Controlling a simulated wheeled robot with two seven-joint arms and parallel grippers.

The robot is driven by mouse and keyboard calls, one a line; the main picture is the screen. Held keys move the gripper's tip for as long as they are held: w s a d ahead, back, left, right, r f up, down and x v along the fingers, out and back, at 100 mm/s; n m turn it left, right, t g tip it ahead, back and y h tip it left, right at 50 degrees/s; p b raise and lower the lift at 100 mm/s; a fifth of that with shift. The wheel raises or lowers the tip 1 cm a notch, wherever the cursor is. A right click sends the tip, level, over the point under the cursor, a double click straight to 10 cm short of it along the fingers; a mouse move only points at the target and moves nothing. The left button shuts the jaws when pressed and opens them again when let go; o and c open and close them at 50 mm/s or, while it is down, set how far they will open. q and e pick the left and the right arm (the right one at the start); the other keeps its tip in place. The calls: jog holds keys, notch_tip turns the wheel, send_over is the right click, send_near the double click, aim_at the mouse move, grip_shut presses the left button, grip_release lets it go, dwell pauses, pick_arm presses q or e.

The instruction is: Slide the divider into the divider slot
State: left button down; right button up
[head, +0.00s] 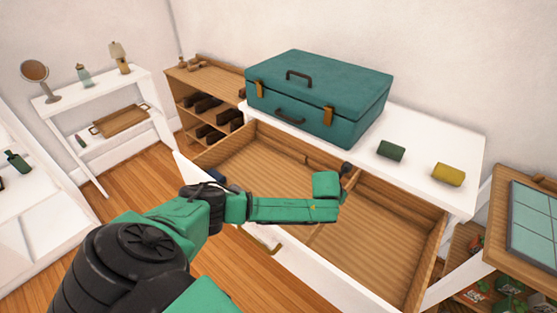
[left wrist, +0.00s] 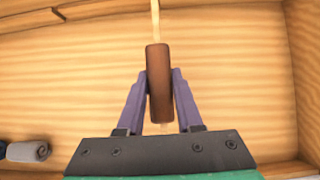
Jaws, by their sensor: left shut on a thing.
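The divider (left wrist: 159,85) shows end-on in the left wrist view as an upright brown wooden piece. My left gripper (left wrist: 160,98) is shut on it, with one purple finger on each side. A pale narrow strip (left wrist: 155,20) runs in line with it; I cannot tell whether this is the slot or part of the divider. In the head view my green left arm reaches over the open drawer (head: 256,165), and its hand hides most of the divider. Whether the divider touches the drawer floor is unclear. My right gripper is not in view.
A teal suitcase (head: 318,95) stands on the white dresser top, with a dark green roll (head: 391,151) and a yellow roll (head: 448,174) to its right. A grey roll (left wrist: 27,151) lies in the drawer. The drawer's right part is clear.

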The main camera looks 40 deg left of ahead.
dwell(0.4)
pick_arm(q)
jog(key=shift+p, duration=0.3)
dwell(0.3)
jog(key=shift+r+p, duration=0.1)
jog(key=shift+p, duration=0.2)
jog(key=shift+f, duration=0.35)
dwell(0.4)
jog(key=shift+f, duration=0.1)
dwell(0.4)
jog(key=shift+f+b, duration=0.8)
jog(key=shift+f, duration=0.5)
